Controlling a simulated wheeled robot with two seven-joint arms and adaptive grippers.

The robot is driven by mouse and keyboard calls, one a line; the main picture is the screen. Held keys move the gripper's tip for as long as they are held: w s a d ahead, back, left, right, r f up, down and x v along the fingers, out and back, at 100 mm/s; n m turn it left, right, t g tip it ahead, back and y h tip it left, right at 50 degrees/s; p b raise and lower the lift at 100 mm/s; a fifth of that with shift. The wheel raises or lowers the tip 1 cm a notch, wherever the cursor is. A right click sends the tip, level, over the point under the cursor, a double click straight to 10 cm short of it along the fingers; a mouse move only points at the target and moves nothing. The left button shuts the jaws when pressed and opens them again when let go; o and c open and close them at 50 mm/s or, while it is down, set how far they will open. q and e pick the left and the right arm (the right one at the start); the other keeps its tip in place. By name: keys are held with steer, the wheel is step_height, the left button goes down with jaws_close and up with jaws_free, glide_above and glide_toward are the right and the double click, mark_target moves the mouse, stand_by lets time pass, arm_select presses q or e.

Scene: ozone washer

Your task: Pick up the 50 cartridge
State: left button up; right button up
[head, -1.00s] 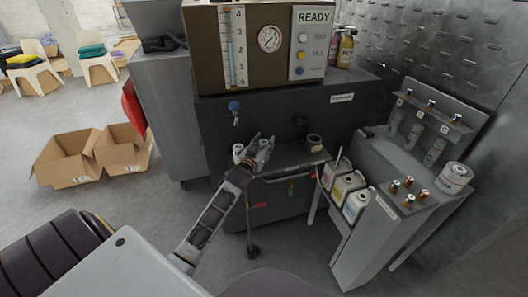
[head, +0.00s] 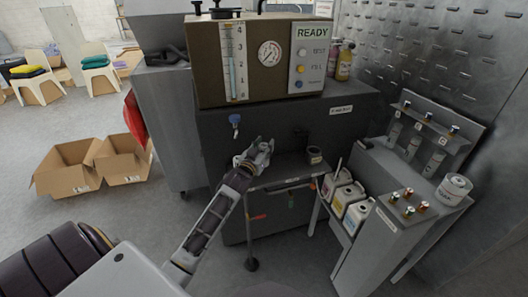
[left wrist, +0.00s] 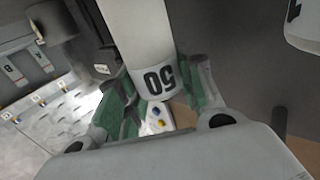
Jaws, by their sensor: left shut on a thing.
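The white cylindrical 50 cartridge (left wrist: 155,60) shows in the left wrist view, its black "50" upside down in the picture. My left gripper (left wrist: 158,100) is shut on it, with green-padded fingers on both sides. In the head view the left gripper (head: 262,150) is over the left part of the small grey shelf (head: 285,173) at the washer's front. The cartridge is mostly hidden by the fingers there, and I cannot tell whether it touches the shelf. Another white cartridge (left wrist: 302,22) with a black mark stands at the wrist view's upper right. My right gripper is not in view.
A dark jar (head: 315,155) stands on the shelf right of the gripper. The washer (head: 210,70) with its READY panel (head: 312,55) rises behind. Several jugs (head: 345,195) and a grey rack (head: 400,225) are on the right. Cardboard boxes (head: 65,170) lie on the left floor.

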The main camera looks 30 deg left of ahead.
arm_select(q)
steer(key=shift+r+p, duration=0.5)
steer(key=shift+r, duration=2.45)
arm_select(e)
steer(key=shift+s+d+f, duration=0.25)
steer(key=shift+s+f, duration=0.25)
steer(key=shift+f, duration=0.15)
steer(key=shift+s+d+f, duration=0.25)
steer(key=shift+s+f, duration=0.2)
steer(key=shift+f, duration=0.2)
